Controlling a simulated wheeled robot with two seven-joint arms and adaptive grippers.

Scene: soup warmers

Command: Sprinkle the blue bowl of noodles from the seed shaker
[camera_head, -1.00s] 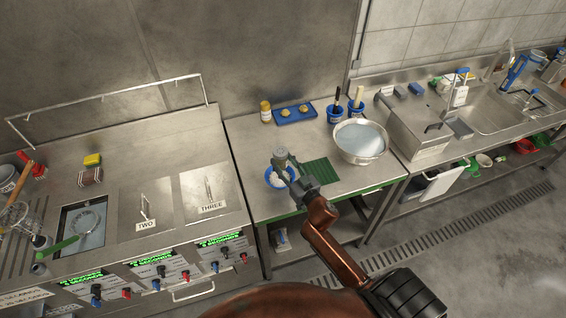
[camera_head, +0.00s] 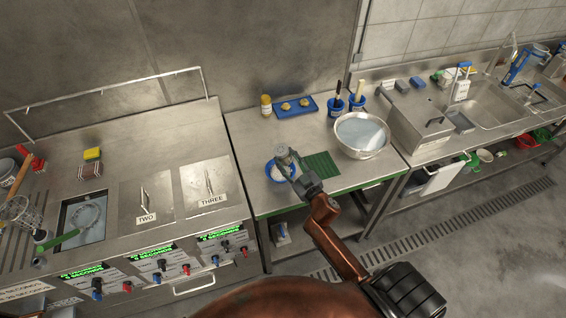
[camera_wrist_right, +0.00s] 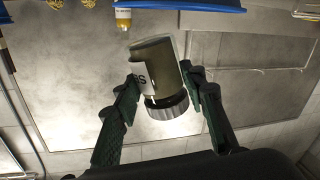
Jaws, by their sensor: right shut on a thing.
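My right gripper (camera_head: 291,168) is shut on the seed shaker (camera_head: 283,155) and holds it over the blue bowl of noodles (camera_head: 269,176). The bowl stands on the steel table left of the green mat, partly hidden behind the shaker and gripper. Pale contents show in it. In the right wrist view, the fingers of my right gripper (camera_wrist_right: 160,82) clasp the shaker (camera_wrist_right: 155,65) from both sides. It has a dull green-grey body, a white label and a ridged grey cap, and looks tilted. I cannot see seeds falling. My left gripper is not in view.
The green mat (camera_head: 320,166) and a large steel bowl (camera_head: 361,135) lie to the right. Soup warmers (camera_head: 150,205) are on the left.

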